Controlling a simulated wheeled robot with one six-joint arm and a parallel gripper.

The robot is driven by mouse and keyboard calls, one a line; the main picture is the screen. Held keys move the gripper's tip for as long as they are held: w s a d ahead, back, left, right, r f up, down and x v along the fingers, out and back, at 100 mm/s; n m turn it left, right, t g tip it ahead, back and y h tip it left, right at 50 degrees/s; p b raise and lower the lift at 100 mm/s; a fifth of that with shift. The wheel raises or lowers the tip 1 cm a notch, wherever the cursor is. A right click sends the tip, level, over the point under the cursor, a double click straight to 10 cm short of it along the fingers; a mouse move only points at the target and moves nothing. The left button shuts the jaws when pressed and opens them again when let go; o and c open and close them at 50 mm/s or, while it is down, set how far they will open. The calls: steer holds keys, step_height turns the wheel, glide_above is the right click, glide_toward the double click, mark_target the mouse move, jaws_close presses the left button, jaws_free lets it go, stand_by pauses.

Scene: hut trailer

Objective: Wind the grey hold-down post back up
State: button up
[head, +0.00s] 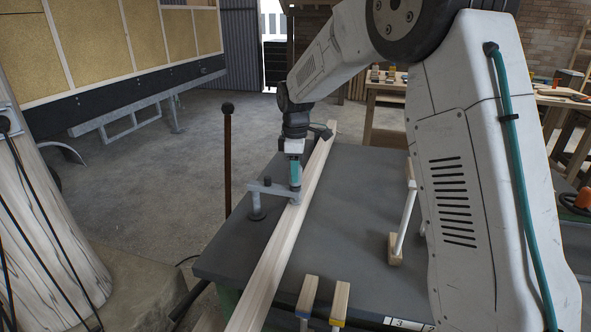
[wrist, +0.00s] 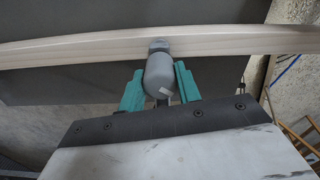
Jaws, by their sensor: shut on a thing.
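The grey hold-down post (wrist: 159,77) shows in the wrist view as a rounded grey piece between my teal fingers, over the pale timber. In the head view its grey arm (head: 272,188) reaches from a short upright at the left of the table to the timber. My gripper (head: 295,187) points down above the timber and is shut on the post; in the wrist view my fingers (wrist: 158,88) lie on both sides of it. The fingers hide most of the held part in the head view. Whether its foot touches the timber I cannot tell.
The long pale timber (head: 275,262) lies along the dark table (head: 340,240). A brown rod with a black ball top (head: 228,150) stands left of the table. A white bar clamp (head: 405,220) is on the right.

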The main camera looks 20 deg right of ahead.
steer(key=shift+w+r, duration=0.1)
steer(key=o, duration=1)
steer(key=shift+c, duration=0.2)
step_height(320, 180, up, 8)
steer(key=shift+a+f, duration=0.1)
steer(key=shift+f, duration=0.05)
